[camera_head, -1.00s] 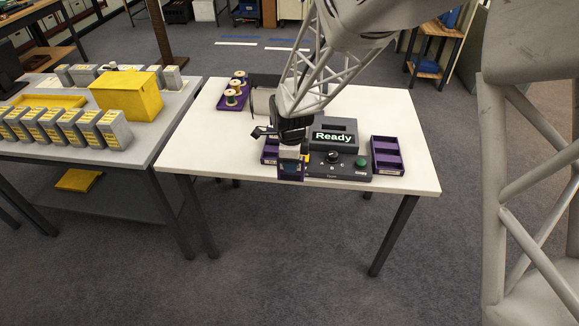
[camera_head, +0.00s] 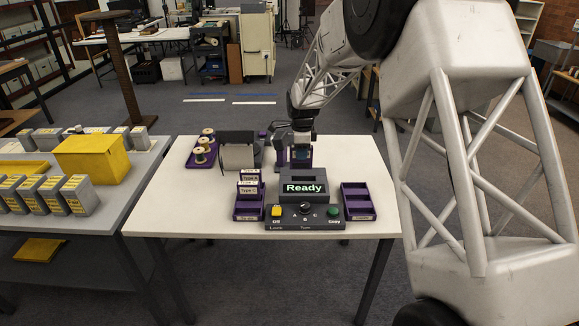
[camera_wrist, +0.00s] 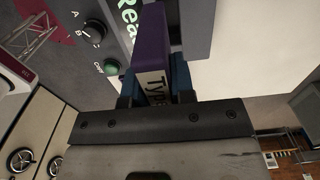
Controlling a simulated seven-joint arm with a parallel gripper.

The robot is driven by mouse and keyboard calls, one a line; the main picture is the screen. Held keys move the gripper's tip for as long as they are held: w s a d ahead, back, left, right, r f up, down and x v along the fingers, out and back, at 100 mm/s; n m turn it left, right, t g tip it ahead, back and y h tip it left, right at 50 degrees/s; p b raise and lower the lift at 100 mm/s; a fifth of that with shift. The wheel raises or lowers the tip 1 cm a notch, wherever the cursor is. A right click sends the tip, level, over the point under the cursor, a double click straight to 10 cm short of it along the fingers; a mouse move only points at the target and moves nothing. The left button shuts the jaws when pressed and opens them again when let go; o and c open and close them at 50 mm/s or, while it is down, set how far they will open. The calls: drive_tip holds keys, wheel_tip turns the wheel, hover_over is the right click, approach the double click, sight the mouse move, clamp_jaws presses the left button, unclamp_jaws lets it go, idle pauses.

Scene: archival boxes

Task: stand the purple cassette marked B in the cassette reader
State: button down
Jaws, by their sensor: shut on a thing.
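My gripper (camera_head: 301,154) is shut on a purple cassette (camera_wrist: 153,40), seen between the blue fingers in the wrist view. Its pale label (camera_wrist: 155,86) reads "Typ"; its letter is hidden. In the head view my gripper is just behind the dark cassette reader (camera_head: 303,203), at the height of its top or a little above. The reader's display (camera_head: 304,188) reads "Ready". In the wrist view the cassette overlaps the reader's edge (camera_wrist: 195,25); I cannot tell whether they touch.
A purple rack (camera_head: 248,213) with "Type" cassettes stands left of the reader, and an empty purple rack (camera_head: 357,204) right. Behind left are a grey roll device (camera_head: 238,155) and a purple spool tray (camera_head: 203,150). The white table's (camera_head: 180,215) front left is clear.

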drive_tip(key=shift+w+d+r, duration=0.2)
drive_tip(key=shift+w+d, duration=0.4)
drive_tip(key=shift+w, duration=0.15)
drive_tip(key=shift+f, duration=0.3)
drive_tip(key=shift+f, duration=4.15)
drive_tip(key=shift+f, duration=0.45)
drive_tip(key=c, duration=0.9)
unclamp_jaws()
